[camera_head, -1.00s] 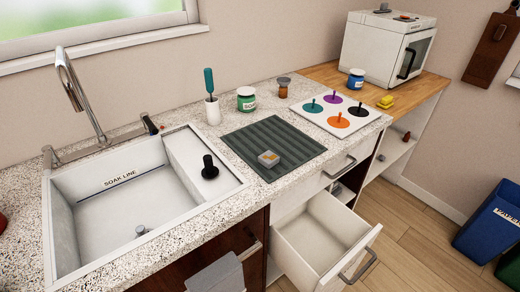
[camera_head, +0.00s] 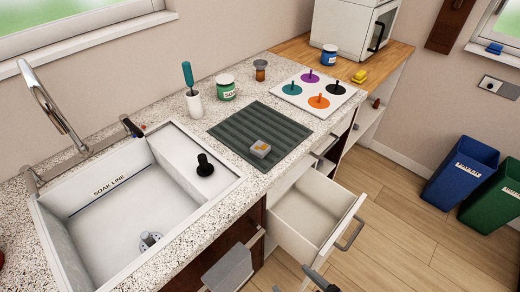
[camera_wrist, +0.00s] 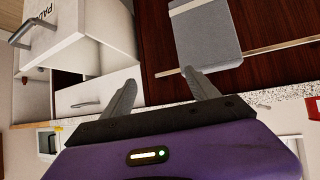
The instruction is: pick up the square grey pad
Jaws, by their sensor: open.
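The square grey pad (camera_head: 260,149) is a small light grey block with an orange mark on top. It lies on the dark ribbed mat (camera_head: 236,131) on the counter, near the mat's front edge. My gripper shows in the wrist view (camera_wrist: 163,86) with its two fingers spread apart and nothing between them. In the head view only dark finger parts show at the bottom edge, in front of and below the counter, well apart from the pad. The pad is not seen in the wrist view.
An open, empty-looking drawer (camera_head: 345,222) juts out below the mat. A grey cloth (camera_head: 229,270) hangs on a rail left of it. The sink (camera_head: 75,212) lies left, with a black stopper (camera_head: 205,166) on its ledge. A jar (camera_head: 226,88) and white holder (camera_head: 194,104) stand behind the mat.

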